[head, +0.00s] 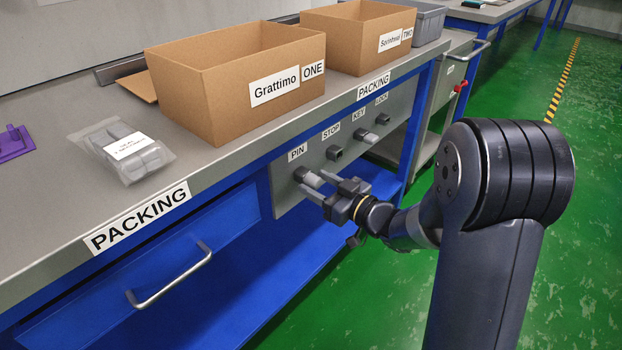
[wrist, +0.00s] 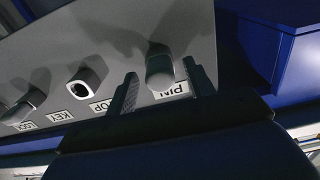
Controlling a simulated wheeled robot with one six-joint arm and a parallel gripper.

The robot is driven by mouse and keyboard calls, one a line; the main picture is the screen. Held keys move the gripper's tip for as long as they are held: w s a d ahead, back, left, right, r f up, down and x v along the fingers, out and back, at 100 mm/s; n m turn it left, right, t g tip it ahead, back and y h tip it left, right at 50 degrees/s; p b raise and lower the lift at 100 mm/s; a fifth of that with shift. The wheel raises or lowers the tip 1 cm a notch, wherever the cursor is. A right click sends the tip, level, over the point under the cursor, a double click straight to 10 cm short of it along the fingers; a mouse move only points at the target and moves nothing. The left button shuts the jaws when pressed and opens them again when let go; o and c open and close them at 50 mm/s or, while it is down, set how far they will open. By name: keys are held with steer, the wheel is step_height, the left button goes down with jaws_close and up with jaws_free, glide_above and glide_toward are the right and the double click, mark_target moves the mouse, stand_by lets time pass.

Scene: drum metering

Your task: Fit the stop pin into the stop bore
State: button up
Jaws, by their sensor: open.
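The stop pin (head: 307,177) is a grey round peg sticking out of the panel under the PIN label. In the wrist view the pin (wrist: 160,68) stands between the two fingers. My gripper (head: 316,186) is open, with one finger on each side of the pin; in the wrist view the gripper (wrist: 162,84) shows gaps beside it. Whether a finger touches it, I cannot tell. The stop bore (head: 336,153) is a dark opening in a squarish block under the STOP label. In the wrist view the bore (wrist: 82,86) is empty, left of the fingers.
The grey panel (head: 290,196) also bears KEY (head: 366,136) and LOCK (head: 382,119) fittings right of the bore. The bench edge overhangs above. A blue drawer (head: 130,290) with a bar handle is at left. Cardboard boxes (head: 205,100) stand on the bench.

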steer(key=shift+c, duration=0.5)
jaws_close()
steer(key=shift+d, duration=0.1)
steer(key=shift+v, duration=2.9)
steer(key=shift+s, duration=0.1)
steer(key=shift+p+v, duration=0.4)
steer(key=shift+v, duration=1.6)
